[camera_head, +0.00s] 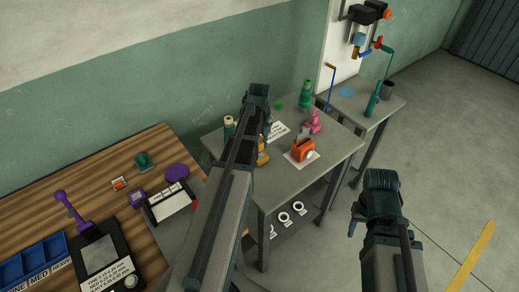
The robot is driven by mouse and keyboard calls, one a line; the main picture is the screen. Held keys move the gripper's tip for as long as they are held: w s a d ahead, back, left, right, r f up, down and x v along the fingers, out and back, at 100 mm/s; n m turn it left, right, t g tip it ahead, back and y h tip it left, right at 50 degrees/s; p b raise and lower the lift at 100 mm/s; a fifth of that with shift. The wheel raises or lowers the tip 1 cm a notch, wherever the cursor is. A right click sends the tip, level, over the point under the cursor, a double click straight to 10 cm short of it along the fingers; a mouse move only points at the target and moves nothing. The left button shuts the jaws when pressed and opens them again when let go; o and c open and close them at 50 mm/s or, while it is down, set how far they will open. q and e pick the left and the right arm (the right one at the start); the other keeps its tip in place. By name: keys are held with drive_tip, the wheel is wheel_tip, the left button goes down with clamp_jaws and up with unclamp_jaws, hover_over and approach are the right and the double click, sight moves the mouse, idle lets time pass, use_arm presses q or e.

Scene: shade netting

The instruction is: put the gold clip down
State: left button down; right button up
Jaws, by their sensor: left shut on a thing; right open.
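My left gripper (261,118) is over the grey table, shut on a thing. Its fingertips are largely hidden by my own wrist and forearm. A gold clip (263,156) shows just right of my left forearm, below the dark gripper body, and is partly covered by the arm. The contact between fingers and clip is hidden, and I cannot tell whether the clip touches the table. My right gripper (383,182) is open and empty above the floor, right of the grey table (335,154).
An orange clip (303,149) stands on a white card, with a pink one (313,121) and a green one (305,93) behind. A printed card (279,131) lies near my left gripper. A green-white bottle (229,126) stands left of it. White rings (284,217) lie on the lower shelf.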

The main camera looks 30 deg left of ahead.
use_arm(q)
drive_tip(key=shift+w+a, duration=0.35)
drive_tip(key=shift+w, duration=0.2)
wheel_tip(320, 180, down, 4)
drive_tip(key=b, duration=0.4)
drive_tip(key=shift+r, duration=0.2)
drive_tip(key=shift+f, duration=0.1)
drive_tip(key=c, duration=0.5)
unclamp_jaws()
wheel_tip(320, 180, up, 12)
drive_tip(key=p, duration=1.2)
drive_tip(key=shift+p, duration=0.3)
